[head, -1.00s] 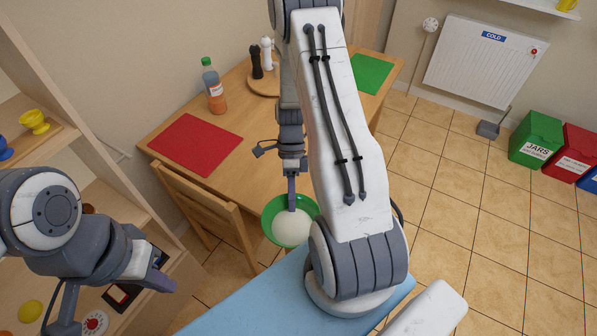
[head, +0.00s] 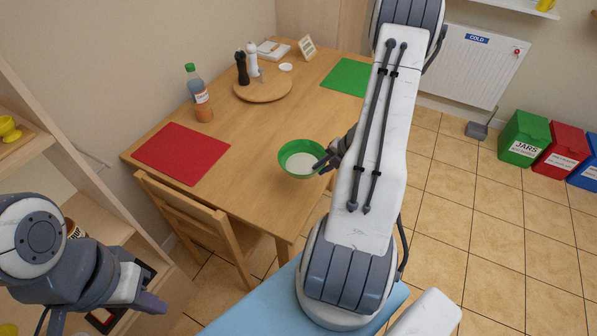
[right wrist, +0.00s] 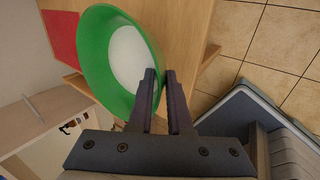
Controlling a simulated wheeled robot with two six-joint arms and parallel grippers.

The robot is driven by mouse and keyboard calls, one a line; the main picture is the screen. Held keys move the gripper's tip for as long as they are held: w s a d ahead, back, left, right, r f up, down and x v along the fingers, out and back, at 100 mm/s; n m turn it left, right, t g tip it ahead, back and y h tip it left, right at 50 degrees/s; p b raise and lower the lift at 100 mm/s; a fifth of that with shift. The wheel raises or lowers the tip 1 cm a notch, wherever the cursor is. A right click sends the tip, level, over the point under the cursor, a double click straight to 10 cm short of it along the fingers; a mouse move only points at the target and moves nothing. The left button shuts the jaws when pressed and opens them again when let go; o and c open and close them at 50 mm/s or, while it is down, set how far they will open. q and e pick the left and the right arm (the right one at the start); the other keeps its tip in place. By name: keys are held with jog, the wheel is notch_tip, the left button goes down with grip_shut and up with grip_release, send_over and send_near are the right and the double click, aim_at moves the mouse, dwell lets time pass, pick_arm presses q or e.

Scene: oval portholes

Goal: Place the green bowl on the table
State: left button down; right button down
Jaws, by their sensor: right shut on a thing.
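The green bowl (head: 287,171), white inside, is over the near part of the wooden table (head: 240,120) in the head view. I cannot tell whether its base touches the tabletop. My right gripper (head: 323,165) is shut on the bowl's right rim; my arm partly hides the jaws. In the right wrist view, the bowl (right wrist: 92,65) is tilted in the picture, with its rim at the fingertips (right wrist: 160,76). My left gripper (head: 158,288) is at the lower left by the shelf, away from the bowl; its jaw opening is unclear.
A red mat (head: 181,153) and a green mat (head: 347,77) lie on the table. A bottle (head: 199,95) and a round board (head: 263,91) with shakers stand behind the bowl. A wooden chair (head: 195,215) is at the near edge. The tabletop around the bowl is clear.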

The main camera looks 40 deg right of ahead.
aim_at(305, 162)
jog(key=w+f, duration=0.1)
jog(key=w, duration=0.1)
jog(key=w+f+p, duration=0.1)
jog(key=w+f, duration=0.1)
jog(key=w, duration=0.1)
jog(key=w+f, duration=0.1)
jog(key=w, duration=0.1)
jog(key=shift+w+f, duration=0.25)
jog(key=shift+w, duration=0.15)
jog(key=shift+w+f, duration=0.15)
jog(key=shift+f, duration=0.1)
jog(key=shift+f+p, duration=0.45)
jog(key=shift+f, duration=1.45)
jog(key=c, duration=0.8)
grip_release()
jog(key=shift+c, duration=0.2)
